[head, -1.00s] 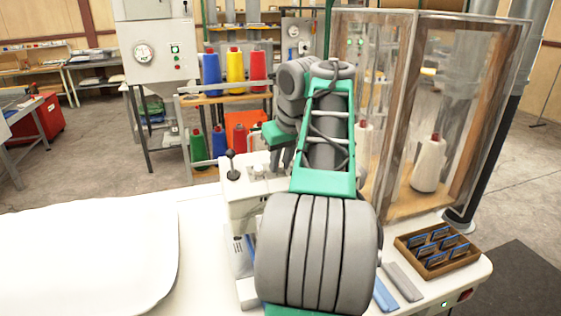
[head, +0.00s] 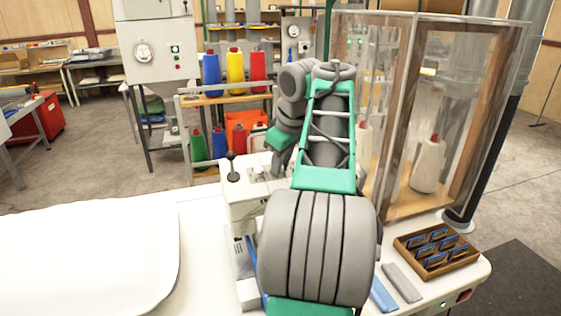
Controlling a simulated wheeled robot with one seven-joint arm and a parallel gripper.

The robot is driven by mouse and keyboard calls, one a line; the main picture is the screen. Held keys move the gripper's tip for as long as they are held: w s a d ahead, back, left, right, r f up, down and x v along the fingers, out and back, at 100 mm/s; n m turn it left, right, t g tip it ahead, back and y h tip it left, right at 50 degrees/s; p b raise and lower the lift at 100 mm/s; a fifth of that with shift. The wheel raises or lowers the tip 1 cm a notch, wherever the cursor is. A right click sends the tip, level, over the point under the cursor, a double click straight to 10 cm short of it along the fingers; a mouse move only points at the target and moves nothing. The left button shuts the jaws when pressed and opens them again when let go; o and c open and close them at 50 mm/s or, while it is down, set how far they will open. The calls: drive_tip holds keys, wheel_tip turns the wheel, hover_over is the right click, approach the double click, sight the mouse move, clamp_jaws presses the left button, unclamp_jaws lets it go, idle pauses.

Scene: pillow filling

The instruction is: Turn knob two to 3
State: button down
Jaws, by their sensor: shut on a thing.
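A cream control box (head: 240,205) stands on the white machine table, left of my arm. A black ball-topped lever (head: 231,165) rises at its left end. Small pale knobs (head: 262,173) sit on its top, right of the lever; their numbers and pointer settings are too small to read. My gripper (head: 276,170) points down at the right end of this row, shut on a knob there. The wrist and forearm hide the fingertips and part of the box top, so I cannot tell which number the held knob bears.
A transparent wood-framed cabinet (head: 397,150) with thread cones stands close on the right. A wooden tray (head: 398,243) of blue-edged cards and two flat strips lie at the table's right. A white pillow (head: 90,245) covers the left. Thread racks stand behind.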

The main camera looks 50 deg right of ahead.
sight(285, 182)
drive_tip(key=n, duration=0.3)
drive_tip(key=shift+n, duration=0.4)
drive_tip(key=shift+n+g, duration=0.3)
drive_tip(key=shift+n, duration=1.5)
drive_tip(key=c, duration=1.3)
unclamp_jaws()
drive_tip(key=shift+o, duration=0.2)
drive_tip(key=d+p+v, duration=0.1)
drive_tip(key=p+v, duration=0.5)
drive_tip(key=v, duration=0.1)
drive_tip(key=shift+a+r, duration=0.4)
